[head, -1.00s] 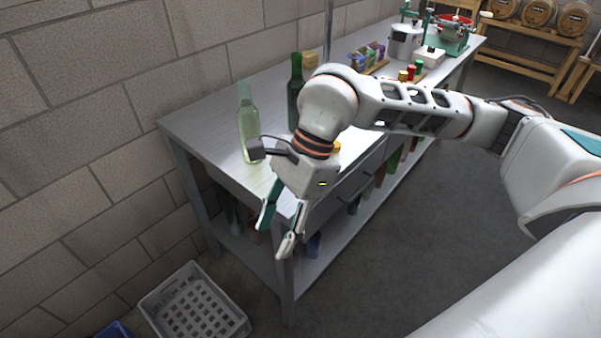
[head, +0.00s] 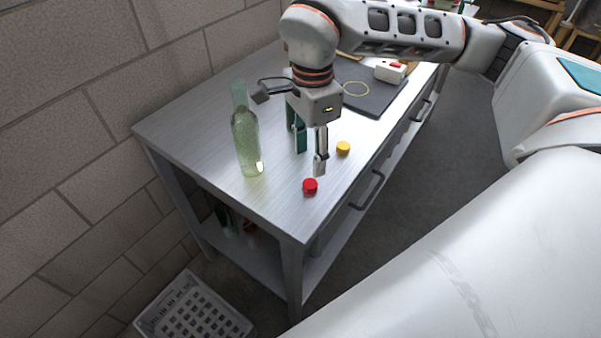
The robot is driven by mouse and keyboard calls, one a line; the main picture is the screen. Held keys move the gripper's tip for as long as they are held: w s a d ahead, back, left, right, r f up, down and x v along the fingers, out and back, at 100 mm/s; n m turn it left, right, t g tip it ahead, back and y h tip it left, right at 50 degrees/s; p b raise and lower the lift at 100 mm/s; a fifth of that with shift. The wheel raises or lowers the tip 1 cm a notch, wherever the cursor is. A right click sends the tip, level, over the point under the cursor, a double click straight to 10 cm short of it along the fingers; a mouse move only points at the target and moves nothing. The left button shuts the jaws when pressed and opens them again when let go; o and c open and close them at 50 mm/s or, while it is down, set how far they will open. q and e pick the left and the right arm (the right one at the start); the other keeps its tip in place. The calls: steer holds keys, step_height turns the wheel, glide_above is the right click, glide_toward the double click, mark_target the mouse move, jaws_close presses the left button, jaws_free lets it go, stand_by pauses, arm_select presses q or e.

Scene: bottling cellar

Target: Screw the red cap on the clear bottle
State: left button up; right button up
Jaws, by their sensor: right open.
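The clear bottle (head: 246,144), pale green and see-through, stands upright near the left end of the metal bench (head: 195,150). No cap shows on its neck. The red cap (head: 310,186) lies on the bench near the front edge, to the right of the bottle. My right gripper (head: 311,162) points down over the bench, open and empty, just behind the red cap and right of the bottle. It appears apart from both. My left gripper is not in view.
A yellow cap (head: 343,148) lies right of the gripper. A dark mat (head: 372,97) with a yellow ring and a white box with a red button (head: 391,70) are further back. A grey crate (head: 193,308) stands on the floor. The bench's left end is clear.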

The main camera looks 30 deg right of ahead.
mark_target(310, 183)
steer(key=shift+s+r, duration=0.1)
steer(key=shift+s, duration=0.25)
steer(key=shift+w+f, duration=0.1)
steer(key=shift+f, duration=3.9)
steer(key=c, duration=0.7)
